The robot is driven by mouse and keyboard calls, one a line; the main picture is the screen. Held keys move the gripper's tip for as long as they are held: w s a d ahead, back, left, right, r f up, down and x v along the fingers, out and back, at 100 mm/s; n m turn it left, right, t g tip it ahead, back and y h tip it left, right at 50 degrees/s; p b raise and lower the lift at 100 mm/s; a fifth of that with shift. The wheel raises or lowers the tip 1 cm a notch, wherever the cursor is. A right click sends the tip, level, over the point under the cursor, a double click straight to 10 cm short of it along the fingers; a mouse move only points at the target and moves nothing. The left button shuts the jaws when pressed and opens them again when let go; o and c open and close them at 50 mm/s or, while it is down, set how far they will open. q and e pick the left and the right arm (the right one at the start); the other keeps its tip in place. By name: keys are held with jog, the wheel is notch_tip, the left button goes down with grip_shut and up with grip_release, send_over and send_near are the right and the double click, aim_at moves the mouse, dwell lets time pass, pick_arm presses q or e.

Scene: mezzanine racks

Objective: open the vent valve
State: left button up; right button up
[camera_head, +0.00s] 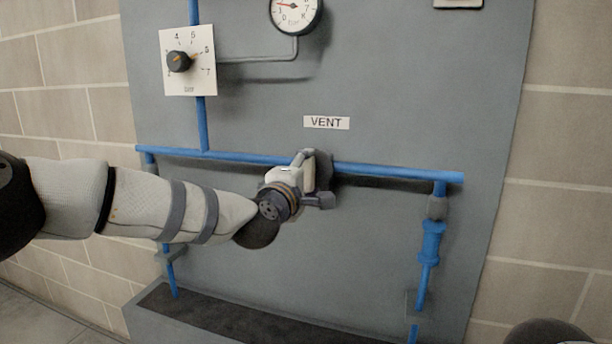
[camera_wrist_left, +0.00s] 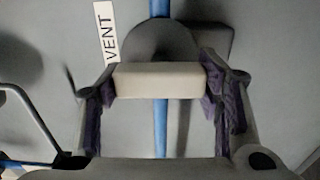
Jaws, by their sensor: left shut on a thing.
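The vent valve sits on the horizontal blue pipe (camera_head: 390,171), below the VENT label (camera_head: 326,122). Its dark round body (camera_wrist_left: 160,42) shows behind a pale handle (camera_wrist_left: 158,80) in the left wrist view. My left gripper (camera_head: 314,180) is at the valve, its two fingers on either side of the handle. In the left wrist view the gripper (camera_wrist_left: 160,82) is shut on the handle, with a purple-dark pad at each end of it. In the head view my wrist and fingers hide much of the valve. My right gripper is not in view.
A dial plate with a knob (camera_head: 179,62) and a round gauge (camera_head: 295,12) are mounted above on the grey panel (camera_head: 400,80). A vertical blue pipe with a fitting (camera_head: 432,242) runs down at right. Brick wall (camera_head: 565,130) flanks the panel.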

pick_arm(q)
jog(key=shift+d, duration=0.1)
dwell(0.4)
jog(key=o, duration=1.2)
jog(key=v, duration=1.2)
